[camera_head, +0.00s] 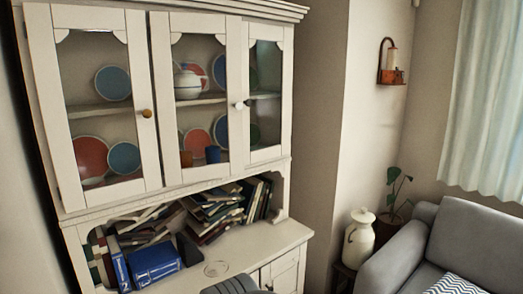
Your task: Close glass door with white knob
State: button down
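A white wooden cabinet with glass doors stands at the left and centre of the head view. The white knob (239,105) is on the right edge of the middle glass door (236,60). I cannot tell for sure whether this door stands slightly ajar or flush with the frame. The left glass door (48,110) has a brownish knob (147,113). A narrower glass panel (288,90) is to the right of the white knob. My gripper is not clearly in view. A dark grey shape at the bottom edge may be part of my arm.
Plates and cups stand behind the glass. Books (212,208) lie and lean in the open shelf below, with blue books (153,262) at the left. The counter has some bare room. A white jug (359,240), a plant (394,190) and a grey sofa (450,240) are at the right.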

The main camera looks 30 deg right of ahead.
aim_at(165, 28)
jog(key=z, duration=0.35)
jog(key=i, duration=1.25)
jog(key=u, duration=0.55)
